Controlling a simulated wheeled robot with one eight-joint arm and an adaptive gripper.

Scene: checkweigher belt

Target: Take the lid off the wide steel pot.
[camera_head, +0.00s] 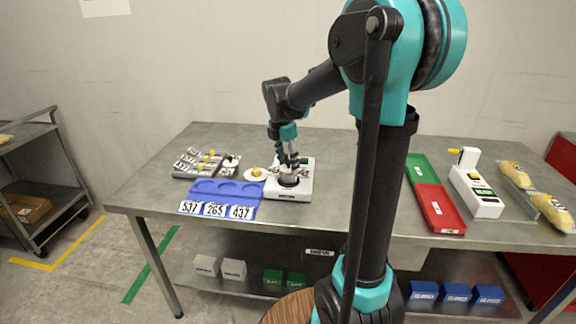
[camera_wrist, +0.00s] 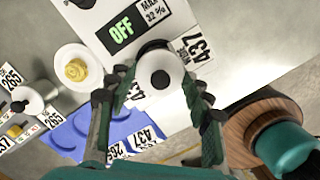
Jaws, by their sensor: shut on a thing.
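A round white-topped piece with a dark centre (camera_wrist: 161,77) sits between the fingers of my gripper (camera_wrist: 162,98) in the wrist view. My gripper is shut on it. I cannot tell whether this is the pot's lid alone or the lid with the pot. In the head view my gripper (camera_head: 290,163) points down over the white scale (camera_head: 289,193), and a small steel-and-dark round piece (camera_head: 289,180) shows under the fingers. The scale's display reads OFF in the wrist view (camera_wrist: 121,33). The fingers hide part of the held piece.
A blue tray (camera_head: 222,205) with round recesses and labels 537, 265 and 437 lies left of the scale. A white disc with a yellow knob (camera_head: 255,174) lies beside it. Green and red trays (camera_head: 436,200) lie right. Mid-table is clear.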

